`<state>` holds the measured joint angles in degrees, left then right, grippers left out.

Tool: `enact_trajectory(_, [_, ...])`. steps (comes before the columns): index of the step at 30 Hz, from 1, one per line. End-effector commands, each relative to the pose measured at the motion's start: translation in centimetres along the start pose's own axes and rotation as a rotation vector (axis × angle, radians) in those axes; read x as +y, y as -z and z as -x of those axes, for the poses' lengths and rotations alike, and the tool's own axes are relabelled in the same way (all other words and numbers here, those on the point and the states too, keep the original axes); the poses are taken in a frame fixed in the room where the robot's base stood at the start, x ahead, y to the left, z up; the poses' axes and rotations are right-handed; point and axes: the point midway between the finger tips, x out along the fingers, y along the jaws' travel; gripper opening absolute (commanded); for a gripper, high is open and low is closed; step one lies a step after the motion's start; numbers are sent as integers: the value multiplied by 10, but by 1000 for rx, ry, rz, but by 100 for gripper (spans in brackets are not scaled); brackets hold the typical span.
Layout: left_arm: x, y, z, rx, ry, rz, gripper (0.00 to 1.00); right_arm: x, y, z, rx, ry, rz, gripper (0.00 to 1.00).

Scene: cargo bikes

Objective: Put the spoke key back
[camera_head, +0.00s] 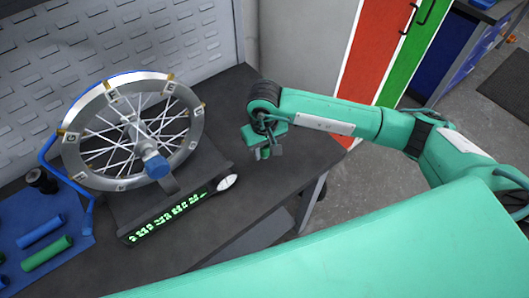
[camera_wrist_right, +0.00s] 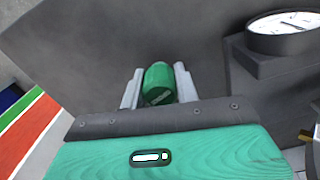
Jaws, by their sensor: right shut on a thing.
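My right gripper (camera_head: 264,153) hangs over the right part of the dark bench, to the right of the wheel. In the right wrist view its two fingers (camera_wrist_right: 157,80) are shut on a green rounded handle, which looks like the spoke key (camera_wrist_right: 158,84). Its lower part is hidden by the gripper body. My left gripper is not in view.
A spoked wheel (camera_head: 193,133) with lettered tags sits on a stand with a lit green display (camera_head: 167,216). A round dial (camera_head: 226,182) is beside it and also shows in the wrist view (camera_wrist_right: 286,32). The bench (camera_head: 262,198) is bare around my right gripper.

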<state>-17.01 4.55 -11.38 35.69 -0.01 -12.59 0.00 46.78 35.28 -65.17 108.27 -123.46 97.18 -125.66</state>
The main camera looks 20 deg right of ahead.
Motion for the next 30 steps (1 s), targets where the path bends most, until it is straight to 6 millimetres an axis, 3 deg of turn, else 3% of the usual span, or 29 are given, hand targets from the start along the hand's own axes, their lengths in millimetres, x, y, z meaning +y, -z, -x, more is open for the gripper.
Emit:
enact_trajectory(6, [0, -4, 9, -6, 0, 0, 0, 0, -1, -28, -4, 0, 0, 0])
enact_trajectory(18, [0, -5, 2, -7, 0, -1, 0, 0, 0, -35, -1, -1, 1, 0])
enact_trajectory(19, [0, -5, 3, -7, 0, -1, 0, 0, 0, -34, -1, -1, 1, 35])
enact_trajectory(21, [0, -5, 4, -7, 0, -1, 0, 0, 0, -33, -1, -1, 1, 49])
enact_trajectory(22, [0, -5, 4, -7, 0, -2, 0, 0, 0, -33, -1, -1, 1, 53])
enact_trajectory(30, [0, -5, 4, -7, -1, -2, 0, 0, 0, -32, -1, 0, 0, 53])
